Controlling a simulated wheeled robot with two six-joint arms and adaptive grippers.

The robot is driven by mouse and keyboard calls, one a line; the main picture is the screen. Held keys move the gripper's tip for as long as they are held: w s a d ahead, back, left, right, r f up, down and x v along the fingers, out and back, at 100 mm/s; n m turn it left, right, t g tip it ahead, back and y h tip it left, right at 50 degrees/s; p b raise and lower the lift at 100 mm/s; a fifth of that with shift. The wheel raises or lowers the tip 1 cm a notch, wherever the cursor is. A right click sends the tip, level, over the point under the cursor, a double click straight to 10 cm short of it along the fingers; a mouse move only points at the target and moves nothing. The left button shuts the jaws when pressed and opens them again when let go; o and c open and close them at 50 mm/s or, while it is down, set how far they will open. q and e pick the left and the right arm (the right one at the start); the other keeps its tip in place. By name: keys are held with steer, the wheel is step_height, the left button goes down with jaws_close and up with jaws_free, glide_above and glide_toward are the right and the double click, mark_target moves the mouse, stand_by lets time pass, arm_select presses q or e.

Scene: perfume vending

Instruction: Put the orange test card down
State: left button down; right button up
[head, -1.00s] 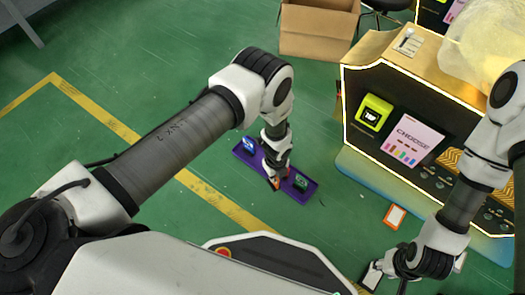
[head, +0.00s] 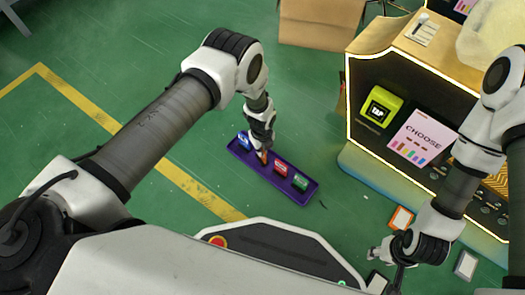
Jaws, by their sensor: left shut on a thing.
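My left gripper (head: 262,152) is shut on a small orange piece (head: 263,158), which looks like the orange test card, mostly hidden by the fingers. It is at the purple tray (head: 313,193), between a blue card (head: 244,141) and a red card (head: 280,168). A green card (head: 300,182) stands at the tray's right end. I cannot tell whether the orange piece touches the tray. My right gripper (head: 388,266) is low at the bottom right; its finger opening is unclear.
An orange-framed panel (head: 401,218), a dark-framed panel (head: 377,282) and a grey-framed panel (head: 466,264) lie near my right gripper. The vending machine (head: 412,95) stands at the right. A cardboard box (head: 320,22) is behind. Green floor left of the tray is clear.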

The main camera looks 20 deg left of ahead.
arm_select(q)
steer(key=shift+f, duration=0.2)
steer(key=c, duration=1.3)
jaws_free()
step_height(320, 180, up, 12)
steer(key=p, duration=0.7)
steer(key=shift+r, duration=0.25)
steer(key=shift+s, duration=0.15)
